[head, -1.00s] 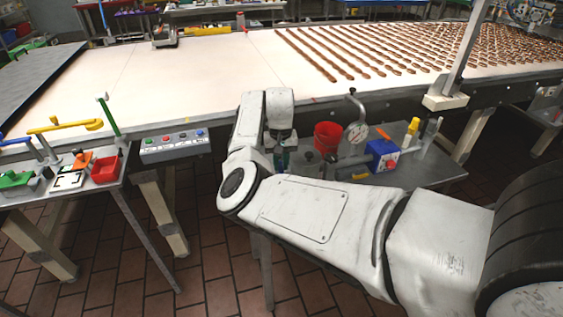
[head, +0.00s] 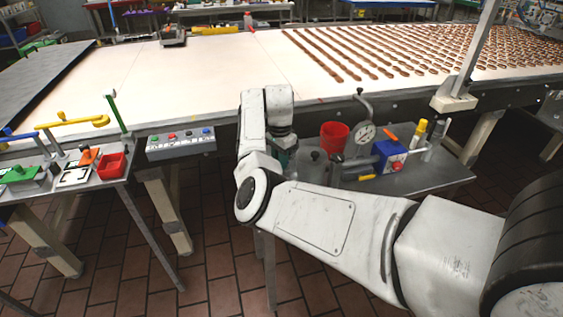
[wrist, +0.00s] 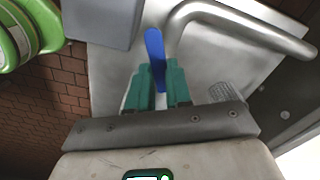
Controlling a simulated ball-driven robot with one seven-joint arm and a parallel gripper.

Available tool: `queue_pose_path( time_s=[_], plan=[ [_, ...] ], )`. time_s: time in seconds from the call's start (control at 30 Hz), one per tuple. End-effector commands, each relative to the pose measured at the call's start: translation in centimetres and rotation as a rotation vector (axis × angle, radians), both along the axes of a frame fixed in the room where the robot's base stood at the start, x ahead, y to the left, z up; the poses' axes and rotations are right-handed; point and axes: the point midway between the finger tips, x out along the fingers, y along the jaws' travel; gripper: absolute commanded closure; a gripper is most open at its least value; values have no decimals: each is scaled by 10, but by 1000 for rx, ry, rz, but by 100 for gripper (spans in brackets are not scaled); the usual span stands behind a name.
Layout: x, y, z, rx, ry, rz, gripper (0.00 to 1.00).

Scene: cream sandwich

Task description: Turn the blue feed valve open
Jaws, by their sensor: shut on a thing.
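The blue valve handle (wrist: 154,50) is a narrow flat blue lever. In the wrist view it runs between the two green fingers of my gripper (wrist: 158,85), which is shut on it. Below the fingertips, part of the handle shows in the gap between the fingers. In the head view my gripper (head: 285,158) is low at the near edge of the long table, mostly hidden by my white arm. The blue handle cannot be made out there.
A curved grey pipe (wrist: 240,18) and a grey box (wrist: 100,22) flank the handle in the wrist view.

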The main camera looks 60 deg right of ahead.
Motion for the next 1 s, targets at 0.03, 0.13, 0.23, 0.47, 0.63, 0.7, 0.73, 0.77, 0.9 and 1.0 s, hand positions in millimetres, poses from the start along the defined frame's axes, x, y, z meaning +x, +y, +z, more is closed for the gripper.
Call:
queue_pose_path(
  time_s=[0.03, 0.13, 0.23, 0.47, 0.63, 0.7, 0.73, 0.77, 0.9, 1.0],
  plan=[
    [2, -2, 0, -5, -2, -41, 100],
    [3, -2, 0, -4, -2, -124, 100],
    [5, -3, 0, -4, -1, -198, 100],
    [7, -5, 1, -4, -2, -322, 100],
    [8, -6, 1, -3, -2, -375, 100],
    [8, -6, 1, -3, -2, -387, 100],
    [8, -6, 1, -3, -2, -392, 100],
    [8, -6, 2, -3, -2, -395, 100],
    [8, -6, 2, -3, -2, -401, 100],
    [8, -6, 2, -4, -2, -401, 100]
  ],
)
